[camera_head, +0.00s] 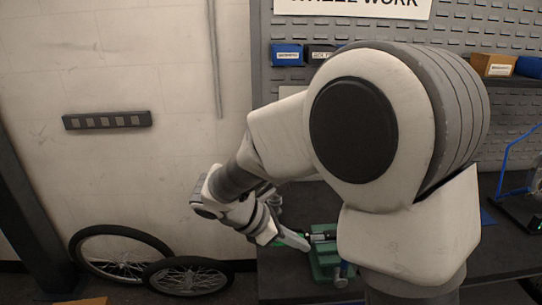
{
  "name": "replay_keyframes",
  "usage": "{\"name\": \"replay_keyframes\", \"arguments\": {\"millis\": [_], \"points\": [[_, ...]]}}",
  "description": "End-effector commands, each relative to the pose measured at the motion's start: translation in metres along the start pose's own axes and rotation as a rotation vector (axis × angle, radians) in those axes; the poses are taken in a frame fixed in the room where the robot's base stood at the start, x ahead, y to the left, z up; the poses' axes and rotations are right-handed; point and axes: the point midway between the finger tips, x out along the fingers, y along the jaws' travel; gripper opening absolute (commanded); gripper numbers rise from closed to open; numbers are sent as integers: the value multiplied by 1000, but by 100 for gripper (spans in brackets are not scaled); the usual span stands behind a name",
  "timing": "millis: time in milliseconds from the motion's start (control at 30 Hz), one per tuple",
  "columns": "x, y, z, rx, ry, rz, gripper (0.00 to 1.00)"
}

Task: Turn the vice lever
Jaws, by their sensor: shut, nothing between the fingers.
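The green vice (325,262) stands on the dark workbench, partly hidden behind my arm. Its lever is too small and too covered to make out for certain. My gripper (302,244) points down to the right, just left of the vice's upper part. It is shut, and no object shows between its fingers. I cannot tell whether it touches the vice.
The dark workbench (280,277) runs along the wall under a grey slotted panel (490,110). Blue (286,54) and orange (494,64) bins hang on the panel. A blue frame (508,160) is at the right. Two wheels (122,252) lean at the left wall.

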Motion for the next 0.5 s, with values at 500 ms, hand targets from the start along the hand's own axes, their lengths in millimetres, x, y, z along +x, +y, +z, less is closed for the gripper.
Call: {"name": "replay_keyframes", "arguments": {"millis": [500], "points": [[-21, -97, 67, 871, 353, -121, 0]]}}
